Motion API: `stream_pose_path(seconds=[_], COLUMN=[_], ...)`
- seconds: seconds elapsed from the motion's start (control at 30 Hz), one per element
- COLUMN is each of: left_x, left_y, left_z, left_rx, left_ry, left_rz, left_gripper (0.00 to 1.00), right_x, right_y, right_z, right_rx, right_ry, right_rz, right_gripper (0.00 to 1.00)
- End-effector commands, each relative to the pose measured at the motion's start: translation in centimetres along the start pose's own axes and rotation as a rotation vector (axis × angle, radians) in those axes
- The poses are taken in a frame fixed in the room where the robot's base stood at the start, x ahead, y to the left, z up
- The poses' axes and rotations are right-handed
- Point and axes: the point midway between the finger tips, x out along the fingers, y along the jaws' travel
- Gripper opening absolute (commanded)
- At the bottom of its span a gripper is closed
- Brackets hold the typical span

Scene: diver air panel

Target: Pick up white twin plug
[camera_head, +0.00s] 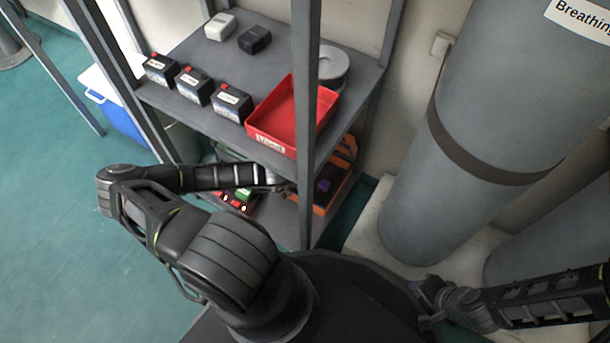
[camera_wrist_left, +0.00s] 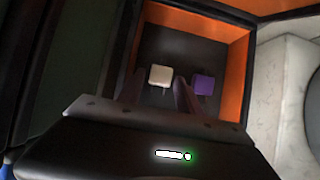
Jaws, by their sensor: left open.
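A small cream-white block, which looks like the white twin plug (camera_wrist_left: 160,75), lies in an orange-walled bin (camera_wrist_left: 238,60) in the left wrist view. My left gripper (camera_wrist_left: 157,92) is open, with its dark fingers pointing into the bin. The white block appears between the fingertips, a little beyond them; I see no grip on it. In the head view my left gripper (camera_head: 280,184) reaches the lower shelf beside the orange bin (camera_head: 346,186), and the white block is hidden there. My right gripper (camera_head: 428,301) is at the lower right, away from the shelf; its jaw opening is unclear.
A purple block (camera_wrist_left: 203,84) lies right of the white one. The upper shelf (camera_head: 190,60) holds a red tray (camera_head: 290,100), several dark labelled boxes (camera_head: 193,84), and a white block (camera_head: 220,26). Shelf posts (camera_head: 304,120) stand close to my left arm. Large grey cylinders (camera_head: 470,130) stand right.

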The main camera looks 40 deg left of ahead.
Motion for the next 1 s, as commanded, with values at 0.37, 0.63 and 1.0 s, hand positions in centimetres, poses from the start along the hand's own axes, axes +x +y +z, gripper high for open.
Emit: stream_pose_path(seconds=[0.37,0.63,1.0], left_x=[-0.02,-0.02,-0.02], left_y=[-0.01,-0.01,-0.01], left_z=[-0.02,-0.02,-0.02], left_rx=[0.0,0.0,0.0], left_ry=[0.0,0.0,0.0], left_rz=[0.0,0.0,0.0], left_gripper=[0.39,0.17,0.0], right_x=[0.0,0.0,0.01], right_y=[0.02,0.02,0.02], right_z=[0.04,0.05,0.05], right_rx=[0.0,0.0,0.0], right_ry=[-0.001,-0.001,-0.001], right_rz=[0.0,0.0,0.0], right_gripper=[0.36,0.36,0.36])
